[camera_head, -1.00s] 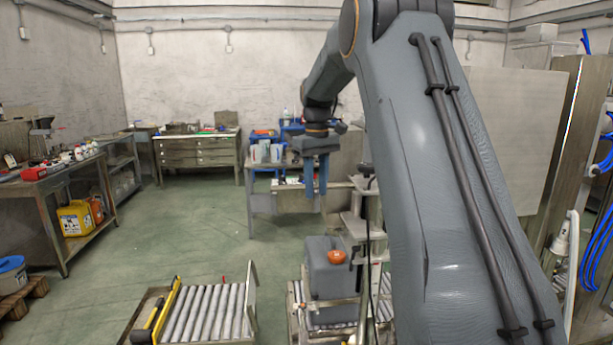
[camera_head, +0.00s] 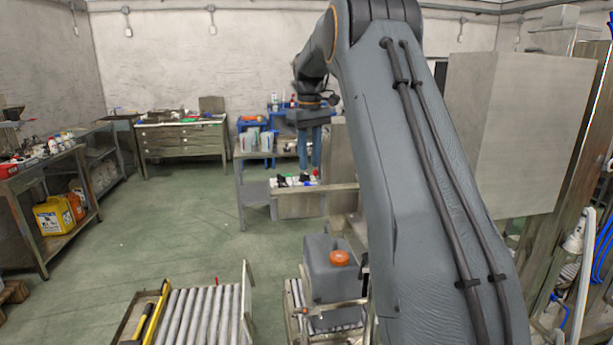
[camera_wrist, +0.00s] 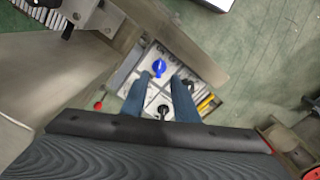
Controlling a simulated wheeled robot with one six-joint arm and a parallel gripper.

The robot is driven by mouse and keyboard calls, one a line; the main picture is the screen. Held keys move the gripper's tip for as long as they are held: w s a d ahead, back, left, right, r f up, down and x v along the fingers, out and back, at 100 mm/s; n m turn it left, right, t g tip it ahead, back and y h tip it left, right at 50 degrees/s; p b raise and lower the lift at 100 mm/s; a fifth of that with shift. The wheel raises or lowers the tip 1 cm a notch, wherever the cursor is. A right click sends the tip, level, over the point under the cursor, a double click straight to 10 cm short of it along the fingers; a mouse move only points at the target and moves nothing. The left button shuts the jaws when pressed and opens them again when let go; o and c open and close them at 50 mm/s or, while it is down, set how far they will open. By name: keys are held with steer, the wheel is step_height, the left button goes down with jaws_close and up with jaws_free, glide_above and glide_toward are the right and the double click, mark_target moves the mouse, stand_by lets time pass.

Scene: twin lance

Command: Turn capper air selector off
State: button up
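A pale panel (camera_wrist: 140,84) with several knobs and small unreadable lettering lies below my gripper in the wrist view. It has a blue knob (camera_wrist: 159,66), a black knob (camera_wrist: 162,110) and another dark knob (camera_wrist: 188,83). I cannot tell from the lettering which is the capper air selector. My gripper (camera_wrist: 160,77) is open and empty, its two blue fingers apart over the panel, with the blue knob just beyond the tips. In the head view my gripper (camera_head: 309,166) points down above the panel (camera_head: 290,186), partly hiding it.
A grey container with an orange cap (camera_head: 339,257) stands on a roller conveyor, close to my arm. Another roller conveyor (camera_head: 200,312) lies at front left. A workbench (camera_head: 50,178) stands at left, a drawer cabinet (camera_head: 180,140) at the back. Green floor between is clear.

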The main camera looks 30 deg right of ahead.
step_height(320, 180, down, 6)
steer(key=shift+s+d+f+p, duration=0.1)
steer(key=shift+f+p, duration=0.15)
steer(key=shift+p, duration=0.9)
jaws_close()
